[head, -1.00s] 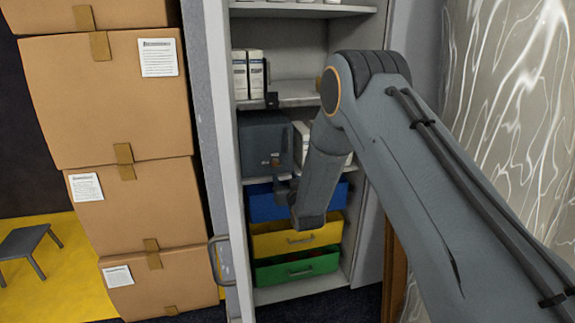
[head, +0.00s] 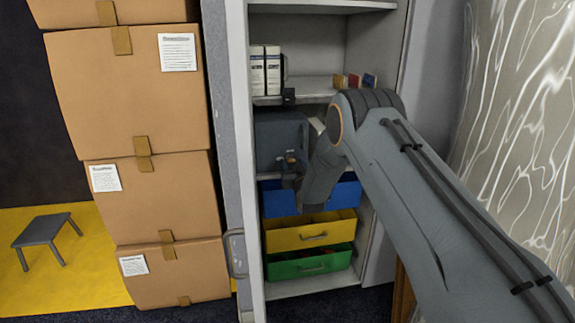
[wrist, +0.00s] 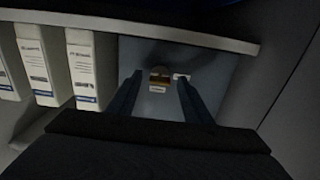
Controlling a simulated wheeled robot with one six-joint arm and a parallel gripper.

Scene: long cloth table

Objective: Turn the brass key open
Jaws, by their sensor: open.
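The brass key (wrist: 160,77) sits in the front of a dark blue-grey metal box (head: 277,137) on a cabinet shelf. In the wrist view it lies between my two spread fingers, with a small pale label beside it. The box face also shows there (wrist: 215,85). My gripper (head: 290,168) is open in front of the box, its fingers pointing at the box face. In the head view the key is a tiny brownish spot, partly lost among the dark fingers. I cannot tell whether the fingers touch the key.
White cartons (wrist: 84,68) stand beside the box on the same shelf. The cabinet holds blue (head: 325,196), yellow (head: 311,233) and green (head: 309,265) bins below. The open cabinet door (head: 236,160) edges the left side, next to stacked cardboard boxes (head: 160,195). The right cabinet wall is close.

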